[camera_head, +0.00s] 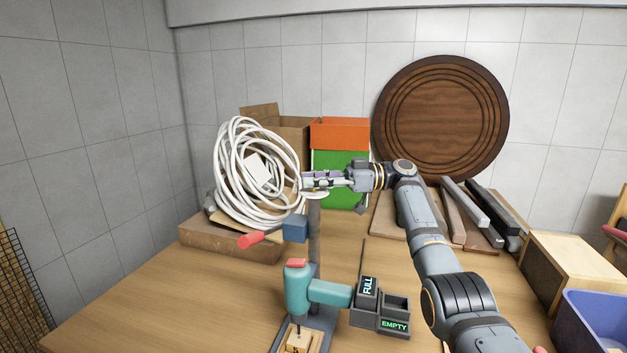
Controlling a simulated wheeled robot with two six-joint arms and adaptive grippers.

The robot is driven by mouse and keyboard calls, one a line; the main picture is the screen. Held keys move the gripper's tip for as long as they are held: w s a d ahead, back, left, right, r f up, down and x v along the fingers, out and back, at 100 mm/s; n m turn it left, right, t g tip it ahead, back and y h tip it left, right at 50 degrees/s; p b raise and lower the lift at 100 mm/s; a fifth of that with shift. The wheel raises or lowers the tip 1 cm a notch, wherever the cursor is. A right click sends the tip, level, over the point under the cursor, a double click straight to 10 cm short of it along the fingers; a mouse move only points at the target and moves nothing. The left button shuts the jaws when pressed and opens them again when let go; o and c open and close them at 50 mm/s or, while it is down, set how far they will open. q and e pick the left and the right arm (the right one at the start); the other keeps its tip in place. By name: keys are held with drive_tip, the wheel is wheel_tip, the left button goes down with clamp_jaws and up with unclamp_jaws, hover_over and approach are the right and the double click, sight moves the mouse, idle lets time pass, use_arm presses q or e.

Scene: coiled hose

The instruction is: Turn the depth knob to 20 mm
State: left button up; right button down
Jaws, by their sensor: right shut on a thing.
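The drill stand has a grey upright post (314,235), a teal drill (298,290) with a red top, and a blue block (295,228) with a red handle (251,239). A pale round depth knob (316,195) sits at the top of the post. My right gripper (310,181) reaches in from the right and is shut on this knob, covering most of it. The knob's scale and pointer cannot be read here. My left gripper is not in view.
A coiled white hose (232,190) leans on cardboard at the left. Behind stand an orange and green box (340,135) and a round wooden panel (441,115). Trays marked FULL and EMPTY (394,324) are beside the drill. A blue bin (595,320) stands at right. The left front table is clear.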

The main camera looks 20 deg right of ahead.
drive_tip(key=c, duration=1.1)
unclamp_jaws()
drive_tip(key=shift+d, duration=0.1)
drive_tip(key=shift+o, duration=0.2)
drive_tip(key=s+d, duration=0.1)
drive_tip(key=d, duration=0.6)
drive_tip(key=shift+s+d, duration=0.15)
drive_tip(key=shift+s, duration=0.1)
